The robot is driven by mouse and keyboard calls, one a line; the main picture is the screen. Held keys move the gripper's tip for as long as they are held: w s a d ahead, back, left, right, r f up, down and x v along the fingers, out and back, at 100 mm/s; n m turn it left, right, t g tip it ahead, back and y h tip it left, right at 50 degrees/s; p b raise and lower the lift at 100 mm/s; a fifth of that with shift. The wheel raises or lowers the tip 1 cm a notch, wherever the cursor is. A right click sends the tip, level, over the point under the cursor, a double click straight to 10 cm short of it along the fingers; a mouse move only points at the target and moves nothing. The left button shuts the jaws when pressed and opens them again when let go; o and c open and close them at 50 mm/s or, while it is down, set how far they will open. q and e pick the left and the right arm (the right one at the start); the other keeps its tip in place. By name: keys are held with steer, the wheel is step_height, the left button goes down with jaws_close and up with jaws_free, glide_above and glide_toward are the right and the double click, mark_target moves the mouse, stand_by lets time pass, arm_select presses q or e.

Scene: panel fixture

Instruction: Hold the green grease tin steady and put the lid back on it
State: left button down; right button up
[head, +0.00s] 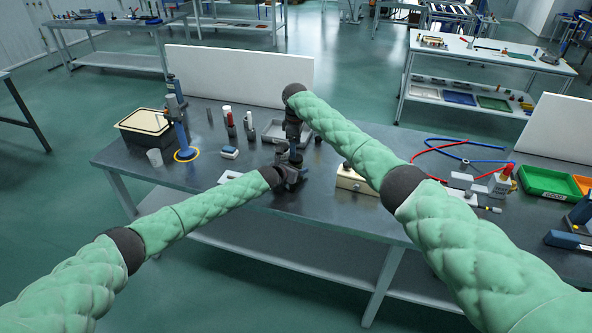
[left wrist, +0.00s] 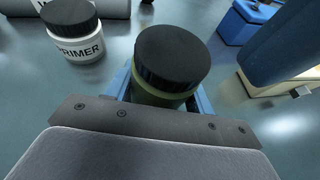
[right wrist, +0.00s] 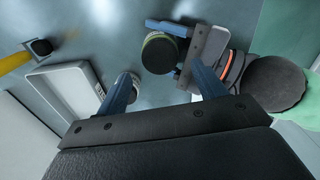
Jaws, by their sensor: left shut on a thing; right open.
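The green grease tin (left wrist: 158,98) stands between the blue fingers of my left gripper (left wrist: 163,95), which is shut on its body. A black lid (left wrist: 170,52) sits on top of the tin and looks level; whether it is fully seated I cannot tell. The lid also shows in the right wrist view (right wrist: 158,54). My right gripper (right wrist: 162,84) is open and empty, with its fingers spread above the bench and the tin just beyond them. In the head view both grippers meet near the bench middle, left (head: 290,178) and right (head: 293,155), largely hiding the tin.
A white primer jar (left wrist: 78,45) with a black lid stands close beside the tin. A grey tray (right wrist: 62,100) lies near my right gripper. A beige box (head: 352,180) and a blue stand (head: 180,125) are on the bench (head: 325,208). A white panel (head: 235,72) rises behind.

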steer(key=shift+r, duration=0.1)
steer(key=shift+c, duration=1.2)
steer(key=shift+r+n, duration=1.7)
steer(key=shift+f, duration=0.1)
steer(key=shift+f, duration=3.95)
